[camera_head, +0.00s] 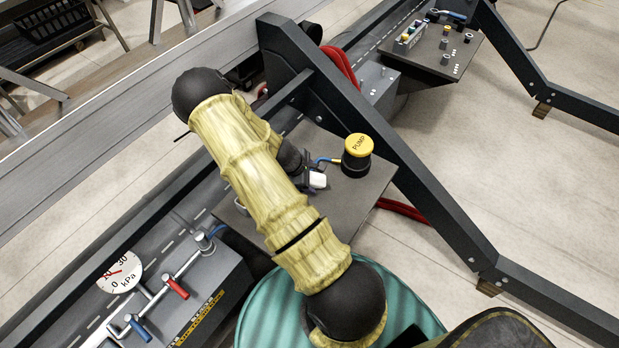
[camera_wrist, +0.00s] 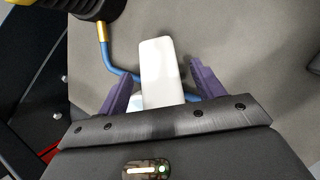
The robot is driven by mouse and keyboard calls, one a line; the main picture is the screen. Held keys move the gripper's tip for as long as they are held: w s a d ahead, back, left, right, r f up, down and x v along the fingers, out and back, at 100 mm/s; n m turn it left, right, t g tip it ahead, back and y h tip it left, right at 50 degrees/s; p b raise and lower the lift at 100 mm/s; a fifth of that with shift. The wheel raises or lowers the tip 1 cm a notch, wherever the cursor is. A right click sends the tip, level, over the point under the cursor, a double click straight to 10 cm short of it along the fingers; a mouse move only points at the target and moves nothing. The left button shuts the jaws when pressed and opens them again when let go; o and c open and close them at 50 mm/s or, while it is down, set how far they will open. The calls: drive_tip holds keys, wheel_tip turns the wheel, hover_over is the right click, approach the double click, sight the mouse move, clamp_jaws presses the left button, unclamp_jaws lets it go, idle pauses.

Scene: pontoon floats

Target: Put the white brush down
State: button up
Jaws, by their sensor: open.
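The white brush (camera_wrist: 163,72) shows in the wrist view as a plain white, rounded block between my fingers. In the head view only a small white part (camera_head: 318,180) shows past my arm, over the dark grey panel (camera_head: 345,205). My gripper (camera_wrist: 162,71) is open, with a purple finger on each side of the brush and a visible gap on both sides. In the head view my gripper (camera_head: 306,179) is mostly hidden behind my forearm. The brush's near end is hidden by my gripper, and I cannot tell whether it rests fully on the panel.
A black and yellow PUMP button (camera_head: 357,155) stands on the panel close to my gripper, with a blue hose (camera_wrist: 104,50) running beside the brush. A dark slanted beam (camera_head: 390,150) borders the panel. A valve box with a gauge (camera_head: 119,272) is lower left. Bare panel lies right of the brush.

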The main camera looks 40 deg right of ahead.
drive_tip(key=shift+d+f, duration=0.35)
drive_tip(key=shift+f, duration=0.3)
drive_tip(key=c, duration=1.2)
drive_tip(key=shift+r, duration=0.1)
wheel_tip(320, 180, up, 10)
drive_tip(key=shift+f, duration=0.1)
